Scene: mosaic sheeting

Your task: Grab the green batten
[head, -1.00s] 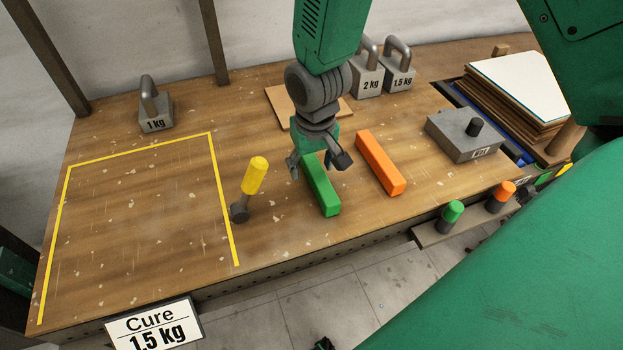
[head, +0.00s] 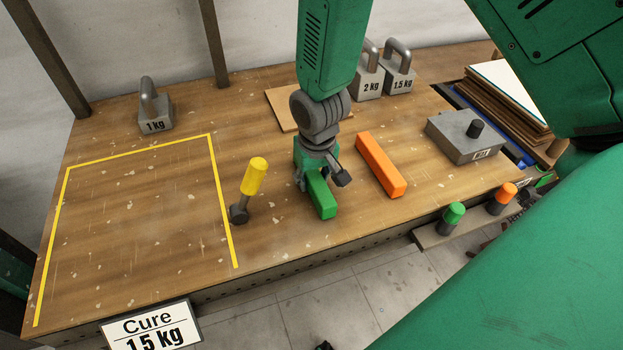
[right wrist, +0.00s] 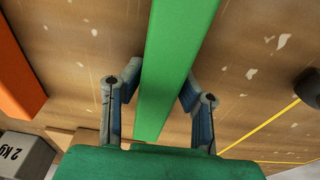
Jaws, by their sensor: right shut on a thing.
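The green batten (head: 322,199) lies on the wooden bench, left of the orange batten (head: 380,165). My right gripper (head: 320,182) is down over it with a finger on each side, shut on it. In the right wrist view the green batten (right wrist: 176,60) runs between the two fingers of the right gripper (right wrist: 160,88). The gripper hides part of the batten's far half in the head view. The batten appears to rest on the bench. My left gripper is not in view.
Yellow tape (head: 222,200) marks a clear area further left. Weights of 1 kg (head: 156,112), 2 kg (head: 367,80) and 1.5 kg (head: 399,75) stand at the back. A grey block (head: 462,140) sits right.

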